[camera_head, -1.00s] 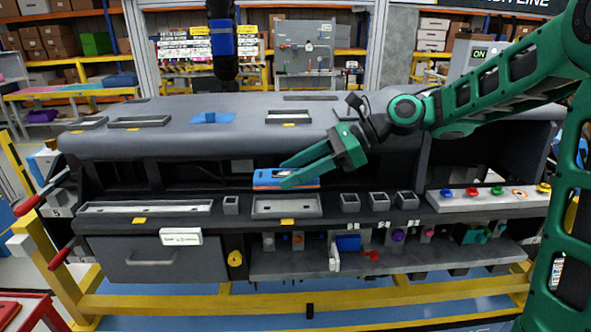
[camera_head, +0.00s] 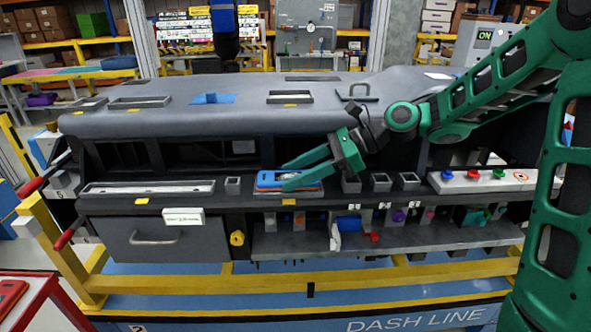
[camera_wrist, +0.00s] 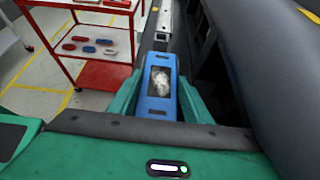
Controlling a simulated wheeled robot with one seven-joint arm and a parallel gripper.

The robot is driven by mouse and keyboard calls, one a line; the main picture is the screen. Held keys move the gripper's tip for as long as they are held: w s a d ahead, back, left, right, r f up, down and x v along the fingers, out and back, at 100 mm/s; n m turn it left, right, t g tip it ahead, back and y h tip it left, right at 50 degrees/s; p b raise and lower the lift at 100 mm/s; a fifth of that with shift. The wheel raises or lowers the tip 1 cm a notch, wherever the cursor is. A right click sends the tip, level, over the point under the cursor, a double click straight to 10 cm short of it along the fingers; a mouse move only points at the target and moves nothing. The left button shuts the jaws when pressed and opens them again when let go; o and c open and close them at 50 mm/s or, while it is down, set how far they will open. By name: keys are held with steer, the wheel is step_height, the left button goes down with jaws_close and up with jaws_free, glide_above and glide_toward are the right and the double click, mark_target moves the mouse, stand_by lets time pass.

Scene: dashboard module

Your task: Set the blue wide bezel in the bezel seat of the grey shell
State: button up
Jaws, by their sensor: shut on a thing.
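The grey shell (camera_head: 240,115) of the dashboard fills the middle of the head view. The blue wide bezel (camera_head: 268,182) is between the fingers of my green gripper (camera_head: 288,178), right over the wide seat on the front ledge. The seat's frame is mostly hidden under the bezel; I cannot tell whether the bezel rests in it or hovers just above. In the wrist view the blue bezel (camera_wrist: 151,92) lies lengthwise between the two fingers of my gripper (camera_wrist: 155,90), with a pale patch in its opening.
A long light-framed slot (camera_head: 148,189) and small square sockets (camera_head: 381,181) lie along the same ledge. Coloured buttons (camera_head: 473,173) sit at the right. In the wrist view a red cart (camera_wrist: 95,45) holds several blue and red parts. The dashboard's padded top overhangs behind the ledge.

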steer(key=shift+w+f, duration=0.1)
steer(key=o, duration=1.1)
steer(key=shift+o, duration=0.2)
